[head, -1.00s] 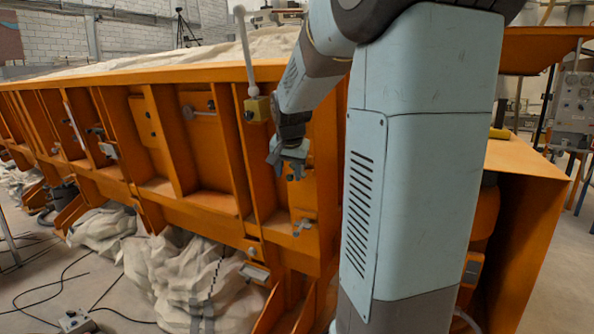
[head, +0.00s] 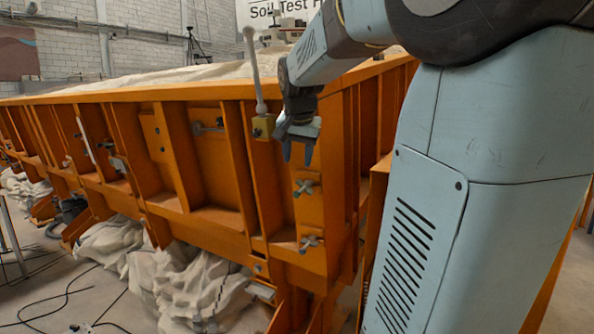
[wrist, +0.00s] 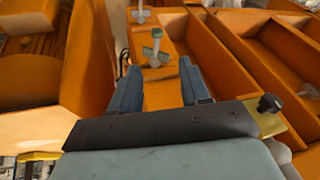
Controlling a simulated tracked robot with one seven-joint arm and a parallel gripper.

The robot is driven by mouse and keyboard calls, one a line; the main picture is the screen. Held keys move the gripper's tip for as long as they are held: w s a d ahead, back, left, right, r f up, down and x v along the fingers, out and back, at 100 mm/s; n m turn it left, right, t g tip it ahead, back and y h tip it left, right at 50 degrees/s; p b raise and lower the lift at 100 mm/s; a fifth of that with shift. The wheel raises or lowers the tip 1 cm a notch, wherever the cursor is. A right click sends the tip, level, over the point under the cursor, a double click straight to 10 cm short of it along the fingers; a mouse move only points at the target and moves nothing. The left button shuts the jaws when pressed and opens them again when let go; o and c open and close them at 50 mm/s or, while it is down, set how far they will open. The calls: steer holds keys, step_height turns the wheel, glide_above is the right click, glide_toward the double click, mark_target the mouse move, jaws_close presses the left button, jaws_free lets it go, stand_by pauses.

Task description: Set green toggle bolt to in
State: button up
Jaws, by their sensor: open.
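Two metal toggle bolts with cross handles are on an orange plate at the sandbed's near end. The upper one (head: 303,187) looks grey-green; it also shows in the wrist view (wrist: 154,50), with a greenish handle end. The lower one (head: 308,243) looks greyer and lies farther off in the wrist view (wrist: 140,12). My gripper (head: 298,160) is open and empty, its fingers pointing down just above the upper bolt. In the wrist view its fingertips (wrist: 158,75) are spread to either side of that bolt's line, apart from it.
A yellow block with a pale upright lever (head: 263,127) stands close to the left of my gripper. Orange ribs (head: 232,160) wall the bays on the sandbed's side (head: 200,95). Draped cloth (head: 175,285) and cables lie on the floor below.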

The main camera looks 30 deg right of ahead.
steer(key=shift+v, duration=0.9)
